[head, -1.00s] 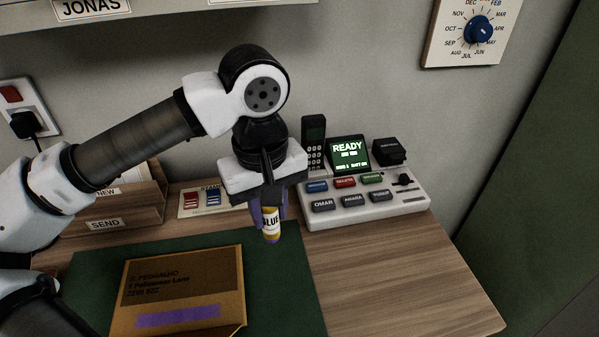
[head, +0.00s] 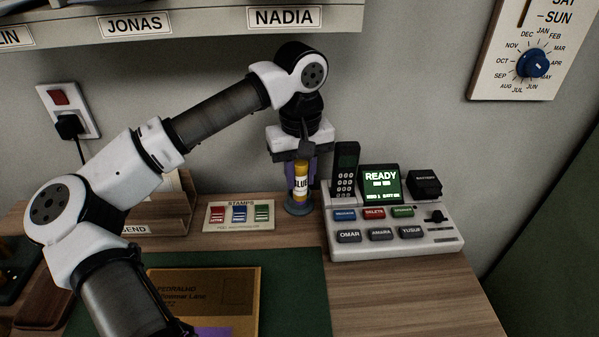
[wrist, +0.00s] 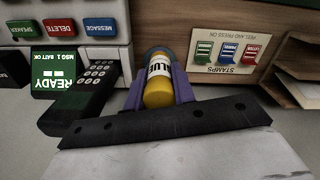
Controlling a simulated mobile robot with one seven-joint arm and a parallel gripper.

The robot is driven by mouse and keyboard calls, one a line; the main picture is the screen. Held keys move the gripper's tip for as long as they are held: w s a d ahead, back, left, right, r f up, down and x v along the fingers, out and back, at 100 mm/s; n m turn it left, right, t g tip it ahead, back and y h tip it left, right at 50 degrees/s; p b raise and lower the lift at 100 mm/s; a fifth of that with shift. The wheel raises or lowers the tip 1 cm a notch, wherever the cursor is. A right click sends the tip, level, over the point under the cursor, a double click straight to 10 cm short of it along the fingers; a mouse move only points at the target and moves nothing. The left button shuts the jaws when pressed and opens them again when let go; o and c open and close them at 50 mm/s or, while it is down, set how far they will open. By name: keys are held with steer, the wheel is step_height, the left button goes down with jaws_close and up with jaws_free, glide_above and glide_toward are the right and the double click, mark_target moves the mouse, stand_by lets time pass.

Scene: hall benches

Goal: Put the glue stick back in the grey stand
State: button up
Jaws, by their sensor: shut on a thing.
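The glue stick (head: 301,184) is upright, with a yellow top and a white label. My gripper (head: 302,178) is shut on it, with a purple finger on either side; in the wrist view the glue stick (wrist: 158,88) sits between them. The grey stand (head: 296,209) is a small round base on the desk near the wall. The glue stick's lower end is at the stand, in line with it. I cannot tell whether it rests inside or hangs just above. The stand's rim (wrist: 157,51) shows just beyond the glue stick in the wrist view.
The answering machine (head: 395,230) with its handset (head: 345,170) stands close to the right of the stand. A stamps card (head: 240,216) lies to the left. An envelope (head: 240,285) lies on the green mat (head: 295,290) in front. The wooden letter rack (head: 175,205) is further left.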

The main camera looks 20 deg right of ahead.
mark_target(299, 177)
steer(key=w, duration=0.3)
steer(key=shift+w+d, duration=0.1)
steer(key=shift+d, duration=0.25)
steer(key=shift+f+p, duration=0.4)
steer(key=shift+f, duration=1.35)
steer(key=shift+f, duration=0.25)
steer(key=o, duration=1)
steer(key=shift+r, duration=0.1)
step_height(299, 177, up, 8)
steer(key=shift+f, duration=0.1)
